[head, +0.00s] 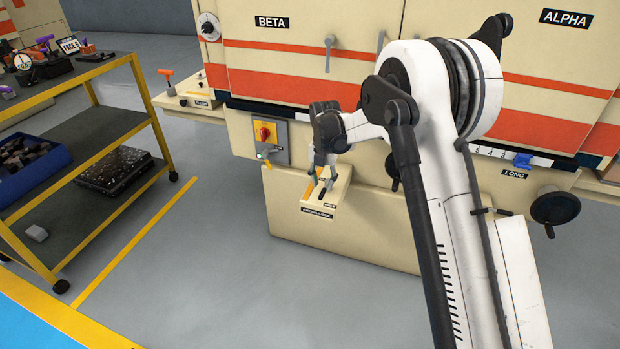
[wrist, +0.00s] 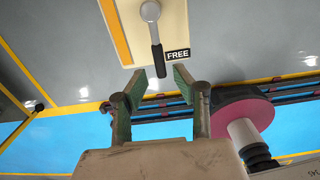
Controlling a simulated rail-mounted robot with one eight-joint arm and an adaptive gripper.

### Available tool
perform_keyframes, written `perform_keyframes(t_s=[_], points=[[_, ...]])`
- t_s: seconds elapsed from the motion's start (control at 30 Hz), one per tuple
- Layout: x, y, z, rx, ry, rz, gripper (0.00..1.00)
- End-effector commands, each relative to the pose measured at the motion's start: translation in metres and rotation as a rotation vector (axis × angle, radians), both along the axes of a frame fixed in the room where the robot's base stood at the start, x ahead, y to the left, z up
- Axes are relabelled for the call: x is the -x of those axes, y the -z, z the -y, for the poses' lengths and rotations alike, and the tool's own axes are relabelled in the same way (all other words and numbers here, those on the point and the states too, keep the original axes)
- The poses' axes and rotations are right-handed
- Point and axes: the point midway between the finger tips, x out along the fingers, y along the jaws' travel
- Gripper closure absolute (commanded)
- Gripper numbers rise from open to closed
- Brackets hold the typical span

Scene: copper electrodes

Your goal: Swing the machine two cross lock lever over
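The cross lock lever (wrist: 157,52) has a dark grip on a silver pivot and sits on a cream panel (wrist: 185,24) in the wrist view. A black FREE label (wrist: 178,55) is beside the grip, on its right. In the head view the panel is a small cream box (head: 340,190) low on the machine front, with a label on its front edge too small to read surely. My gripper (wrist: 158,78) is open, its green-padded fingers on either side of the grip's end. Gaps show on both sides, and contact is not visible. In the head view my gripper (head: 320,178) hangs over the box and partly hides the lever.
A red-and-yellow switch (head: 265,132) is on the machine left of the box. Black handwheels (head: 555,208) stick out at right. A shelved cart (head: 90,135) with parts stands at left. Grey floor (head: 200,270) between cart and machine is clear.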

Motion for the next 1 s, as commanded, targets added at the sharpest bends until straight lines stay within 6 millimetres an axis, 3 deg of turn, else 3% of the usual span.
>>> perform_keyframes(t_s=[0.37,1.0], points=[[0.000,0.041,0.000,0.000,0.001,0.000,0.72],[0.000,0.046,0.000,0.000,0.001,0.000,0.72]])
